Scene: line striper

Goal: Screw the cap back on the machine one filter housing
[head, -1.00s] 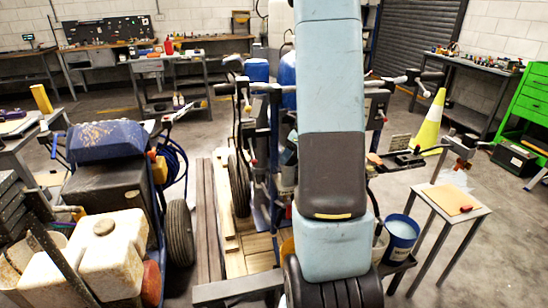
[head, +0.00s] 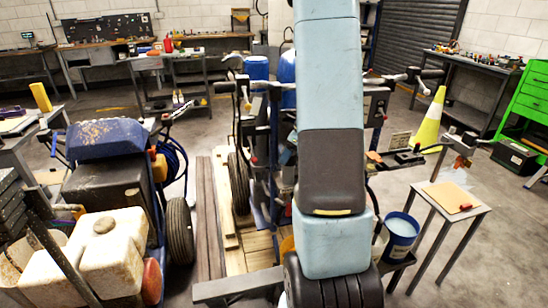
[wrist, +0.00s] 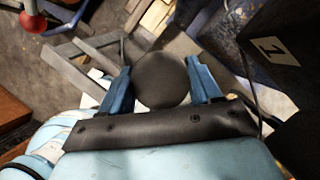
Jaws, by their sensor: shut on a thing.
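In the wrist view a dark round cap (wrist: 162,80) sits between the two blue fingers of my gripper (wrist: 161,84). The fingers are shut on its sides. The cap's face is towards the camera, and it hides whatever lies directly beyond it. A dark panel marked "1" (wrist: 275,50) is to the right of the gripper. I cannot make out the filter housing or tell whether the cap touches it. In the head view my arm covers the middle, and the gripper and cap are hidden.
A blue line striper (head: 115,140) with a white tank (head: 108,250) stands at the left. A small side table (head: 450,195) and a blue bucket (head: 401,236) are at the right. A yellow cone (head: 430,120) stands behind them. Boards (head: 212,215) lie on the floor.

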